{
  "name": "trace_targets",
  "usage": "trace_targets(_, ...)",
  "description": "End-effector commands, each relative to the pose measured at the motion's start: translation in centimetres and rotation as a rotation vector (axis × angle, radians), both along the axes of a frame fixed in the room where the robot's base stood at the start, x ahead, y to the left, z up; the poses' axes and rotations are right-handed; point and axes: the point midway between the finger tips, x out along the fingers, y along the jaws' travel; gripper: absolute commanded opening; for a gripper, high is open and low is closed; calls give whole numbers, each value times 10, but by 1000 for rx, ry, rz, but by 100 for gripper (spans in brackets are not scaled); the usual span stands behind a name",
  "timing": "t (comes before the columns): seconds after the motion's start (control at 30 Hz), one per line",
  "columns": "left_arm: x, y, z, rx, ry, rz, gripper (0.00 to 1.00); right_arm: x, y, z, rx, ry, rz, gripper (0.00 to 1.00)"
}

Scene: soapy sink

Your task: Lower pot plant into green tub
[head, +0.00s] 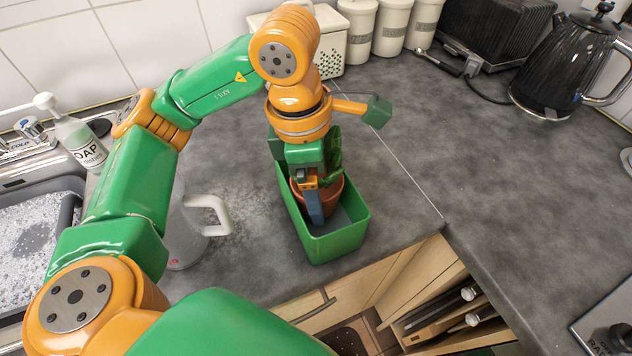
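The green tub (338,247) stands on the grey worktop near its front edge. The pot plant, a brown terracotta pot (332,196) with green leaves (334,150), is inside the tub's walls, below my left gripper. My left gripper (314,205) points down into the tub and appears shut on the pot's near side. One grey-blue finger shows against the pot; the other is mostly hidden. Whether the pot's base touches the tub floor is hidden. My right gripper is not in view.
A clear jug with a white handle (214,214) stands left of the tub. A soap bottle (80,142) and sink (35,225) are at the left. Canisters (390,28), a toaster (495,38) and black kettle (565,68) stand behind. The worktop right of the tub is clear.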

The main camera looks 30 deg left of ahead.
Motion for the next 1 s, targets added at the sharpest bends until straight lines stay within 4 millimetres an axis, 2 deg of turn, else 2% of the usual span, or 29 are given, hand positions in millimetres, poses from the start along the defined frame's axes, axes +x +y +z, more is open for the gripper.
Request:
trace_targets(0.8, 0, 0, -9, 0, 0, 0, 14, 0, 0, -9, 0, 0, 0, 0)
trace_targets(0.83, 0, 0, -9, 0, 0, 0, 97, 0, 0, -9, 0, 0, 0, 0)
trace_targets(0.87, 0, 0, -9, 0, 0, 0, 100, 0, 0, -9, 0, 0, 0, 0)
trace_targets(1.0, 0, 0, -9, 0, 0, 0, 100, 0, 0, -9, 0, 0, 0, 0)
